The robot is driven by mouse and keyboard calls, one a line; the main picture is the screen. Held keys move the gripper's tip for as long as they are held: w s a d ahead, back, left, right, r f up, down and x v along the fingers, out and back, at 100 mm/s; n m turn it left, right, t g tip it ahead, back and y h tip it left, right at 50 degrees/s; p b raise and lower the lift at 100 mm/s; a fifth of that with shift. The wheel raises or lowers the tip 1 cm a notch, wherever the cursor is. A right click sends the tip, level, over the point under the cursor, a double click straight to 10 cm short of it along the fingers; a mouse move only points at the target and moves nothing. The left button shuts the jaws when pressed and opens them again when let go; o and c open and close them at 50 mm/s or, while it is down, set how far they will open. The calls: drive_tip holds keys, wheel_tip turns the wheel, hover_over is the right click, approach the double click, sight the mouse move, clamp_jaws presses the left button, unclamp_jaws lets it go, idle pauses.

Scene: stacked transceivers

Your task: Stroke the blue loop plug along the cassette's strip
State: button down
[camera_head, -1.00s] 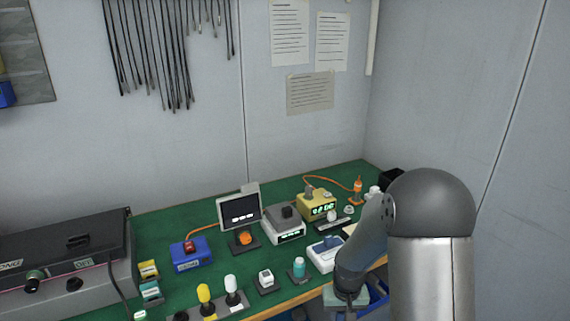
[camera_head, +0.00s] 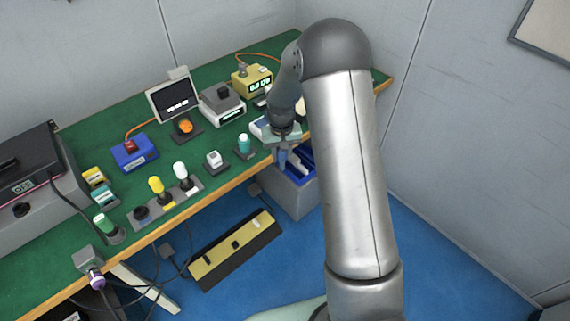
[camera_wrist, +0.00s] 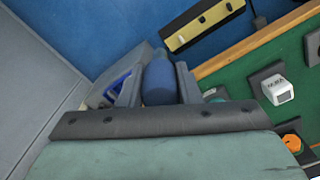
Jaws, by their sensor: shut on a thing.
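The blue loop plug (camera_wrist: 160,80) sits between the two fingers of my gripper (camera_wrist: 160,90) in the wrist view, and the fingers are shut on it. In the head view my gripper (camera_head: 282,157) points down just off the table's front edge, above a grey bin, and only a little of the plug shows. The white cassette (camera_head: 257,127) with a blue part lies on the green table just behind and left of my gripper. My arm hides part of it, and its strip cannot be made out. The plug is apart from the cassette.
The grey bin (camera_head: 291,204) with blue compartments stands below the table edge. A teal-topped holder (camera_head: 243,144) and a white cube (camera_head: 213,158) stand left of the cassette. A yellow device (camera_head: 252,79) is behind. A yellow-and-black panel (camera_head: 235,249) is low, above the blue floor.

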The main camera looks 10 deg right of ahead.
drive_tip(key=w+r+m+p, duration=0.1)
drive_tip(key=w+r, duration=0.2)
drive_tip(key=w, duration=0.7)
drive_tip(key=w+r+m+p, duration=0.1)
drive_tip(key=w+r, duration=0.2)
drive_tip(key=w, duration=0.7)
drive_tip(key=shift+m, duration=0.4)
drive_tip(key=shift+w+a, duration=0.1)
drive_tip(key=shift+f+b, duration=1.4)
drive_tip(key=shift+f, duration=1.35)
drive_tip(key=shift+f+b, duration=0.5)
drive_tip(key=shift+f, duration=0.3)
drive_tip(key=shift+w+d+p, duration=0.3)
drive_tip(key=shift+d, duration=0.3)
drive_tip(key=shift+w+d+p, duration=0.25)
drive_tip(key=shift+d, duration=0.35)
